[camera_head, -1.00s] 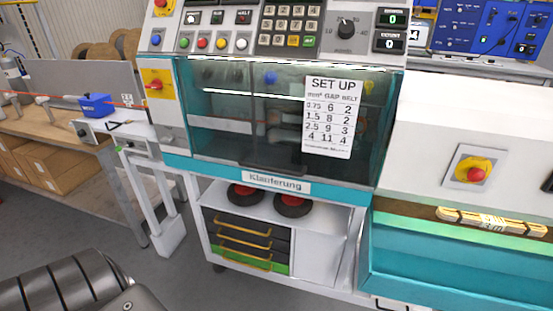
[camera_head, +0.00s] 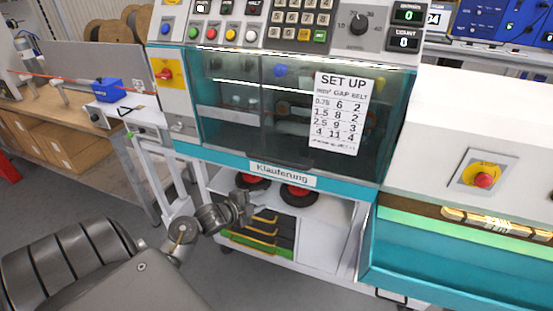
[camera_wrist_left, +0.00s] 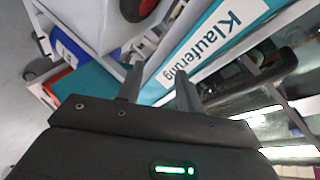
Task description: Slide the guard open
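The guard (camera_head: 225,95) is a see-through dark panel across the machine front, and it looks closed. A "SET UP" sheet (camera_head: 340,113) is stuck on it. A teal sill with a "Klauferung" label (camera_head: 283,174) runs below. In the left wrist view the label (camera_wrist_left: 228,28) lies just beyond the fingertips, and a dark bar-like handle (camera_wrist_left: 255,82) shows beside it. My left gripper (camera_head: 254,207) is below and in front of the sill, apart from the guard. In the left wrist view my left gripper (camera_wrist_left: 160,88) has its fingers spread with nothing between. My right gripper is not in view.
Under the machine, a white cart (camera_head: 318,232) holds red-and-black reels (camera_head: 297,195) and a drawer stack (camera_head: 262,235). A red emergency button (camera_head: 484,180) is on the white housing at right. A wooden bench (camera_head: 60,120) stands at left.

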